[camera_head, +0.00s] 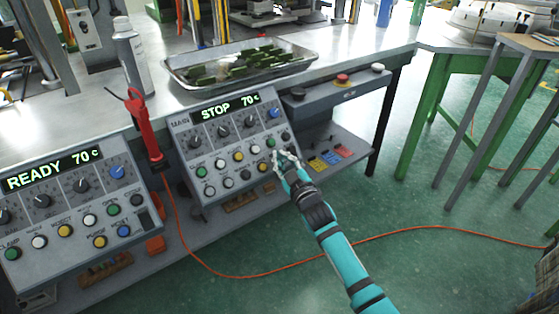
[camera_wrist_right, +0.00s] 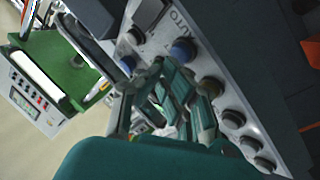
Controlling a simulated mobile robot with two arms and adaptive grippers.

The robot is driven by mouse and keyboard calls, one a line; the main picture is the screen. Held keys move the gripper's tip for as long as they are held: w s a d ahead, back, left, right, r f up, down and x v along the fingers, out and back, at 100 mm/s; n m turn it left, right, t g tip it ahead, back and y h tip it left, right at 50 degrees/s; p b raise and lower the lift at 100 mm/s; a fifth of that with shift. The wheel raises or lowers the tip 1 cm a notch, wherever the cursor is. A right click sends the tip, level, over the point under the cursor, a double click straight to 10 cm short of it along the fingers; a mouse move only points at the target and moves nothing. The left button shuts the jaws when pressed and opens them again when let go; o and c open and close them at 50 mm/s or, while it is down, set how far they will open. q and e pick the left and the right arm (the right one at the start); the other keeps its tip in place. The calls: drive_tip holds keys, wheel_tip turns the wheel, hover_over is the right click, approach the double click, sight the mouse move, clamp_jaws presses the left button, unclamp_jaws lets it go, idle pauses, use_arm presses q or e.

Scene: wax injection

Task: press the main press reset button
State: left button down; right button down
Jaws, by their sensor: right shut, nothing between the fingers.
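The main press control panel (camera_head: 190,150) shows STOP 70c on its display (camera_head: 225,106). My right gripper (camera_head: 287,158) is shut and empty at the lower right corner of this panel, over its bottom button row. In the right wrist view, the gripper (camera_wrist_right: 172,75) is close to the panel face. A blue button (camera_wrist_right: 183,50), which looks like the reset button, sits just beyond the fingertips, beside a yellow button (camera_wrist_right: 210,87). In the head view the gripper hides this blue button. I cannot tell whether the fingers touch it. My left gripper is not in view.
A second panel (camera_head: 75,215) reading READY 70c stands at the left. A red tool (camera_head: 145,130) hangs between the panels. A metal tray (camera_head: 185,84) with green pieces lies on the bench above. A red button (camera_head: 342,79) is on the bench edge. An orange cable (camera_head: 400,232) crosses the floor.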

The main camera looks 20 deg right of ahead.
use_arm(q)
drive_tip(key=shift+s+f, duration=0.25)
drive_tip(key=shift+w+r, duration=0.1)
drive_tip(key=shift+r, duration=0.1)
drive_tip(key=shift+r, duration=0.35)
